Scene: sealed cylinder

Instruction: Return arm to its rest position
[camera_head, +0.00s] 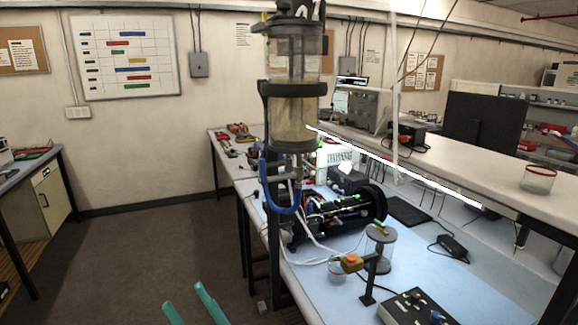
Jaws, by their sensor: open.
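My gripper (190,302) shows only as two teal fingertips at the bottom edge, left of centre. The fingers stand apart with nothing visible between them. The rest of my arm is out of view. The fingertips appear over the dark floor, left of the workbench and well below the tall glass cylinder (293,118). The cylinder is upright, with dark end caps and a dark clamp band around it. It is held on a dark stand, and a blue hose loops below it.
The blue-topped workbench (325,285) carries a black round apparatus (372,203), a small glass jar (380,250) and a control box (415,308). A raised shelf (455,165) runs along its right. Another bench (45,190) stands far left. Open floor (150,240) lies between.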

